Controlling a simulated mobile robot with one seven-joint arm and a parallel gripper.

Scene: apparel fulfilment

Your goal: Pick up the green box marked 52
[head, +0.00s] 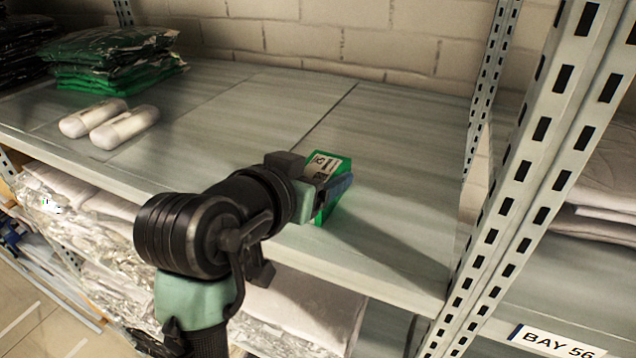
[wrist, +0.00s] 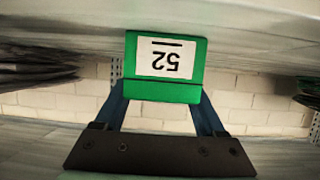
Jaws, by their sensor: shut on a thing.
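The green box marked 52 (head: 328,207) is at the shelf's front part, right of the middle in the head view. In the wrist view the green box (wrist: 165,92) shows a white label with 52, upside down in the picture. My gripper (head: 330,190) has its blue fingers on the box, one on each side in the wrist view (wrist: 163,105). It is shut on the box. My gripper hides part of the box in the head view. I cannot tell whether the box still touches the shelf.
The grey shelf (head: 395,150) is clear around the box. Two white rolls (head: 108,122) and a stack of green and black bagged garments (head: 112,62) lie at the left. A perforated metal upright (head: 525,185) stands at the right. Bagged garments fill the shelf below.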

